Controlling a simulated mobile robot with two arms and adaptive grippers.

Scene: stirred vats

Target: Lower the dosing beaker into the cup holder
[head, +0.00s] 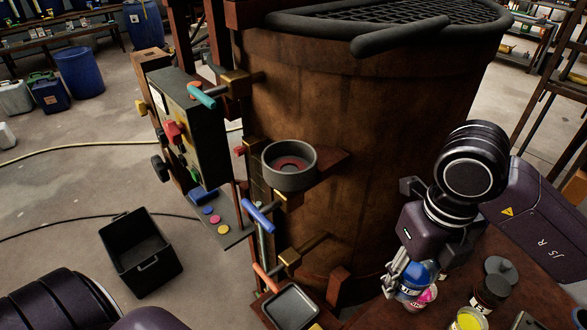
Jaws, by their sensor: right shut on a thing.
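The cup holder (290,166) is a round grey ring-walled cup with a dark red inside, on a bracket at the side of the brown vat. It looks empty. My right gripper (408,284) is low at the right, in front of the vat and over the brown table, well to the right of and below the cup holder. It is shut on a small vessel with pink in it, which I take as the dosing beaker (428,296). The fingers and a blue part cover much of it. Of my left arm only dark links show at the bottom left; its gripper is out of view.
The large vat (350,120) fills the middle. A control box (187,125) with knobs and coloured handles stands left of the cup holder. A yellow-filled jar (468,320) and a dark-capped bottle (493,288) stand near my right gripper. A black bin (140,255) is on the floor.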

